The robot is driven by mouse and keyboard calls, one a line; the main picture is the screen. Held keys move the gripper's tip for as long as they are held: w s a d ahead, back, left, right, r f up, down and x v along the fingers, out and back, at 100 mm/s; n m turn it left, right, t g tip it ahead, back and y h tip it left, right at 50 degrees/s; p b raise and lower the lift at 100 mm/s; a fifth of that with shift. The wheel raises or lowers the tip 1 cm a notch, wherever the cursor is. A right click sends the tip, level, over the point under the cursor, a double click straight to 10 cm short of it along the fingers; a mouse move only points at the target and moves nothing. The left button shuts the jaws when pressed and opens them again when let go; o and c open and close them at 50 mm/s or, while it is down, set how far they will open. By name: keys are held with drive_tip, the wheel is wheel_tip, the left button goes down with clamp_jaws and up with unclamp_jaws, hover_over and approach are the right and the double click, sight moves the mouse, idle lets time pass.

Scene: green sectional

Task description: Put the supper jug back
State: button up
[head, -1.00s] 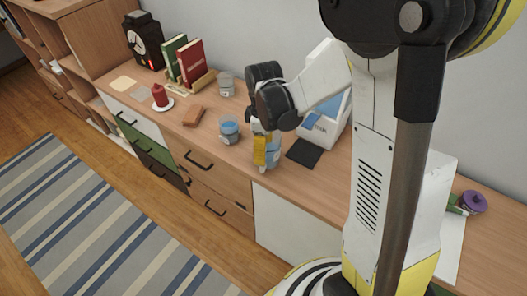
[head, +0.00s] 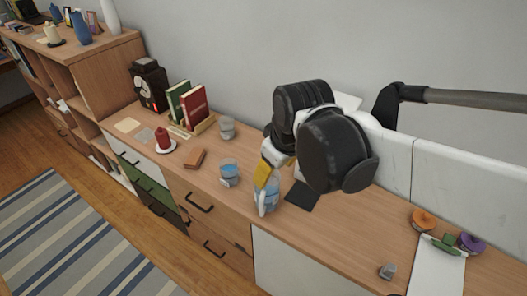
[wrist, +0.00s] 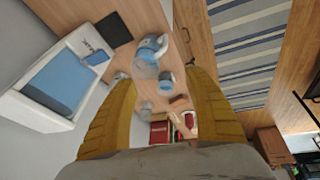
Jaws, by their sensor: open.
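A clear jug with blue contents (head: 270,196) stands upright near the front edge of the long wooden counter, partly hidden by my gripper (head: 262,190). In the wrist view the jug (wrist: 147,55) shows a pale rim and handle, just past my open fingers (wrist: 165,85). My gripper is tilted down beside the jug; I cannot tell whether a finger touches it. A second clear vessel with blue contents (head: 230,173) stands to the left. A clear empty-looking jar (head: 227,128) stands farther back. No label shows which is the supper jug.
A dark mat (head: 302,196) lies right of the jug. A brown block (head: 195,159), a red candle on a saucer (head: 164,142) and books in a rack (head: 192,104) stand left. A white-and-blue box (wrist: 65,82) is near. Orange and purple items (head: 470,242) sit at right.

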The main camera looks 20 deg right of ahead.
drive_tip(key=s+m+t, duration=0.1)
drive_tip(key=s+r+m+t, duration=0.1)
drive_tip(key=s+m, duration=0.1)
drive_tip(key=s+m+t, duration=0.1)
drive_tip(key=s, duration=0.1)
drive_tip(key=shift+r+m, duration=0.25)
drive_tip(key=shift+m, duration=0.05)
wheel_tip(320, 180, down, 3)
drive_tip(key=b, duration=0.3)
idle(0.6)
